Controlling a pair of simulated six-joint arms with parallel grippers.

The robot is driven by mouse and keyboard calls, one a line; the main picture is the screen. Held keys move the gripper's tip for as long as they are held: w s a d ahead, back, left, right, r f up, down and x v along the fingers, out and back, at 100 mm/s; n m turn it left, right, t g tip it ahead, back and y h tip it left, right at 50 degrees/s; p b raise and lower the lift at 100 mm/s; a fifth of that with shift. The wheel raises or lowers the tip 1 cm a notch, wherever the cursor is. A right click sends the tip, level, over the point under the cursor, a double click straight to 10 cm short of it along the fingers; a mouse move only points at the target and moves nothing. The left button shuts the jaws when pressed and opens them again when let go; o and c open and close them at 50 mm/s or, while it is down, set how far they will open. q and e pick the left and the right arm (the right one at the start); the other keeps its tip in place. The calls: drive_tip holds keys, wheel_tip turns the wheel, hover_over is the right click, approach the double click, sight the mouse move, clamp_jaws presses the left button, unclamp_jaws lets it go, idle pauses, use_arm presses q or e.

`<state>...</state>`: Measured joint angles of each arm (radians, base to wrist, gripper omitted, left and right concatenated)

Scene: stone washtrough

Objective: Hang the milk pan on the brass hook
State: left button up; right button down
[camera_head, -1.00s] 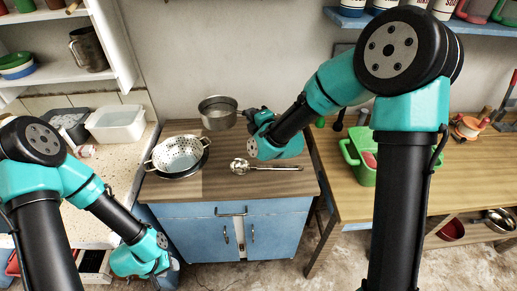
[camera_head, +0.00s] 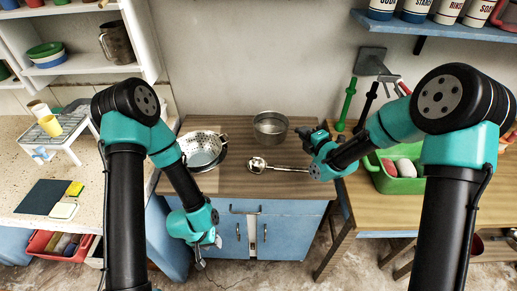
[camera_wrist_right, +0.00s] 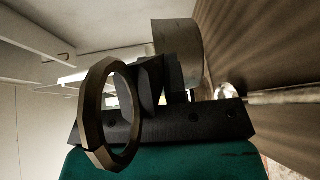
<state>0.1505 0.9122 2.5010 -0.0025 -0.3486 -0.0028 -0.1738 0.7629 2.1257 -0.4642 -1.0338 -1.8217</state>
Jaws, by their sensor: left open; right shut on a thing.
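The milk pan (camera_head: 270,129), a round grey metal pan, is upright over the back of the wooden worktop; whether it touches the wood I cannot tell. My right gripper (camera_head: 308,135) is at its right side, shut on its handle. In the right wrist view the pan (camera_wrist_right: 180,50) shows beyond the dark jaws, with a bronze-coloured ring (camera_wrist_right: 93,130) in front, apparently the handle end. A grey wall plate (camera_head: 371,60) is up to the right; I cannot make out a brass hook on it. My left gripper (camera_head: 201,262) is open and empty before the blue cabinet.
A white colander (camera_head: 202,147) and a metal ladle (camera_head: 278,167) lie on the worktop (camera_head: 250,185). A green utensil (camera_head: 347,103) hangs by the wall plate. A green basin (camera_head: 405,184) stands on the right-hand table. A blue shelf (camera_head: 440,35) with canisters juts out above.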

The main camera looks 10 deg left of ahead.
wheel_tip(320, 180, down, 6)
idle(0.4)
drive_tip(key=shift+f, duration=1.95)
drive_tip(key=c, duration=1.2)
unclamp_jaws()
drive_tip(key=shift+f, duration=0.15)
drive_tip(key=shift+o, duration=0.2)
drive_tip(key=shift+s+d, duration=0.2)
drive_tip(key=v, duration=1.1)
drive_tip(key=shift+s+d+r, duration=0.15)
drive_tip(key=shift+s+r, duration=0.05)
drive_tip(key=shift+r, duration=0.05)
